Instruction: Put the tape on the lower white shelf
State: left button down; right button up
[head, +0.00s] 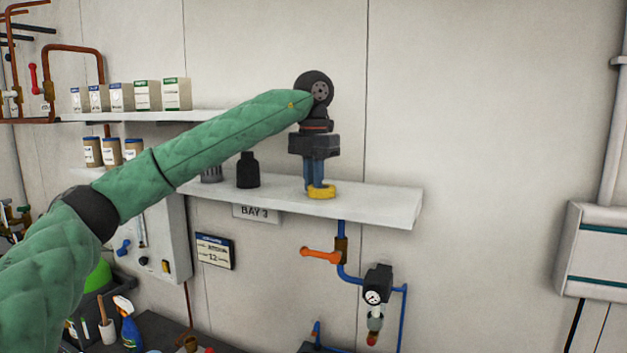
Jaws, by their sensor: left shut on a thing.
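The yellow roll of tape (322,192) is at the fingertips of my left gripper (318,184), above the right part of the lower white shelf (385,205). The left gripper points straight down and is shut on the tape. The tape lies flat and looks to be at the shelf's top surface; I cannot tell whether it touches. My left arm, in a green quilted sleeve, comes in from the lower left and hides part of the shelf. My right gripper is not in view.
A black bottle (248,170) and a grey ribbed container (212,173) stand on the lower shelf left of the tape. An upper shelf (150,116) holds several boxes. The lower shelf's right end is clear. Pipes with an orange valve handle (321,255) run below.

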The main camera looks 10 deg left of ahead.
pick_arm(q)
jog(key=c, duration=1.4)
grip_release()
jog(key=shift+w+f, duration=0.1)
jog(key=shift+f, duration=0.05)
jog(key=shift+c, duration=0.2)
